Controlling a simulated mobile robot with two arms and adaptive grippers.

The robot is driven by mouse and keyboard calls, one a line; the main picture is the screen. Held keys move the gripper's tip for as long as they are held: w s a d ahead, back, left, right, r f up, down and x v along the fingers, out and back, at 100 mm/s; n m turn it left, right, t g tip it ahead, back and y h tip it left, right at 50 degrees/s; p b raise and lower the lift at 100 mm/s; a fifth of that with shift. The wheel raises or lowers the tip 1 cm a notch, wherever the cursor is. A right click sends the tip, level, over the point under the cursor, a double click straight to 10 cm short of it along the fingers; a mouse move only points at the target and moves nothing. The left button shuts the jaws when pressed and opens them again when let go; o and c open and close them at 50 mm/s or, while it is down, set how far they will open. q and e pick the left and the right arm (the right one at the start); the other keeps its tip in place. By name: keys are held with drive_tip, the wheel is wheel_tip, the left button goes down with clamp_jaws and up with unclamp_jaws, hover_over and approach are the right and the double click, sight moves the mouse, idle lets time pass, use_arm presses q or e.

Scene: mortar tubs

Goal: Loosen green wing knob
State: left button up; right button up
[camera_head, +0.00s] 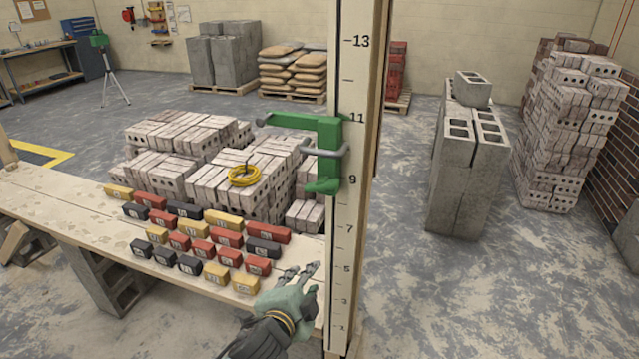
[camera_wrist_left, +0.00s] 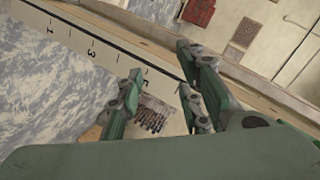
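A green clamp (camera_head: 328,135) sits on the upright post (camera_head: 350,210) with numbered markings, between about 9 and 11. A grey wing-like bar (camera_head: 326,152) sticks out across its face; I see no separate green wing knob. My left gripper (camera_head: 303,270) is low in front of the post, near the 5 mark, well below the clamp and apart from it. In the left wrist view its fingers (camera_wrist_left: 160,85) are spread with nothing between them, and the numbered strip (camera_wrist_left: 92,54) runs behind. The clamp is not recognisable there. My right gripper is not in view.
A plank bench (camera_head: 60,215) holds rows of labelled red, yellow and dark blocks (camera_head: 203,248) left of the gripper. Behind it stand brick stacks (camera_head: 215,180) with a yellow coil (camera_head: 244,176). Concrete blocks (camera_head: 465,165) stand right of the post, with open floor before them.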

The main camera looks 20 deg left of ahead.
use_arm(q)
wheel_tip(320, 180, up, 14)
drive_tip(key=s+d+r+m+t, duration=0.1)
drive_tip(key=s+d+t, duration=0.1)
drive_tip(key=t, duration=0.1)
drive_tip(key=m+t+p, duration=0.1)
approach(321, 191)
drive_tip(key=w, duration=0.1)
drive_tip(key=shift+h, duration=0.3)
drive_tip(key=w+b, duration=0.3)
drive_tip(key=w, duration=0.3)
drive_tip(key=shift+w, duration=0.35)
drive_tip(key=shift+w+f, duration=0.1)
drive_tip(key=shift+w, duration=0.55)
clamp_jaws()
